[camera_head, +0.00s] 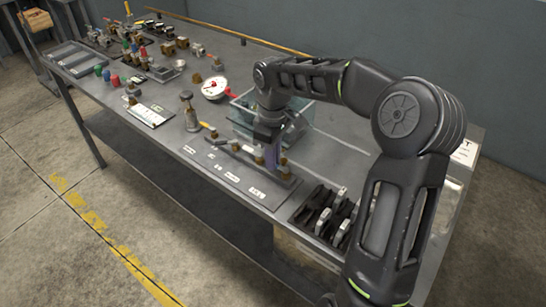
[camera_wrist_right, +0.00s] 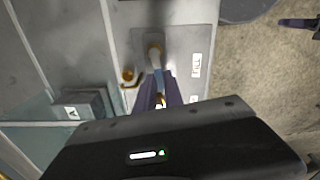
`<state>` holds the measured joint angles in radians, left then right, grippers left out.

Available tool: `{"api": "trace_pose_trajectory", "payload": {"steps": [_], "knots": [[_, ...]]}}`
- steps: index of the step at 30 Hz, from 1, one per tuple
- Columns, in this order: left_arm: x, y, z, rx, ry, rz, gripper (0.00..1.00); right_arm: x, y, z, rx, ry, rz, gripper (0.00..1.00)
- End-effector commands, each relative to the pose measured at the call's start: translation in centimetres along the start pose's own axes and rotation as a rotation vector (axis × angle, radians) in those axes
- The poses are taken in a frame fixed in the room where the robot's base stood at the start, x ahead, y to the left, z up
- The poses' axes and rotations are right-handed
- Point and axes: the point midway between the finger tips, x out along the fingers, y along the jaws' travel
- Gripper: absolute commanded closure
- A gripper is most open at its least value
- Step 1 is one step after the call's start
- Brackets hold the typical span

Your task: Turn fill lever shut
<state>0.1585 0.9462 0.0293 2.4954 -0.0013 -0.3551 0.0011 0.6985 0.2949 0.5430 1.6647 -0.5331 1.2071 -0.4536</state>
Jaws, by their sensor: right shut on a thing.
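A dark valve panel (camera_head: 232,170) with several brass valve fittings and white labels lies near the front edge of the bench. My right gripper (camera_head: 273,156) reaches down over its right part. In the right wrist view its purple-blue fingers (camera_wrist_right: 161,90) are shut on a narrow lever (camera_wrist_right: 155,58) whose light tan end shows beyond them. A white label (camera_wrist_right: 196,65), seemingly reading FILL upside down, lies beside it. A small brass fitting (camera_wrist_right: 128,75) stands on the other side. The lever's lower part is hidden by the fingers. My left gripper is not in view.
A clear-walled tank (camera_head: 243,112) stands behind the panel. A white gauge (camera_head: 214,88) stands left of it. A rack of dark clamps (camera_head: 325,210) sits to the right. Many small parts fill the far left of the bench.

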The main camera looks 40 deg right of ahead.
Motion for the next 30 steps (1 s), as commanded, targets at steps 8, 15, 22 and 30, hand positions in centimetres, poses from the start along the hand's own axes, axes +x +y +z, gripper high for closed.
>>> {"api": "trace_pose_trajectory", "payload": {"steps": [8, 15, 22, 30], "knots": [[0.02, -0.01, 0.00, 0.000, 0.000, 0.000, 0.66, -0.04, 0.07, -0.06, 0.022, 0.001, 0.001, 1.00], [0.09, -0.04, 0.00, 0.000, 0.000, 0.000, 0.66, -0.04, 0.64, -0.05, 0.177, 0.001, 0.000, 1.00], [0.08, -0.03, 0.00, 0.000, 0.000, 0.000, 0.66, -0.02, 0.72, 0.02, 0.190, 0.001, 0.000, 1.00], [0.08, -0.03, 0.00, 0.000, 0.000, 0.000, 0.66, -0.02, 0.72, 0.04, 0.188, 0.001, 0.000, 0.69]]}}
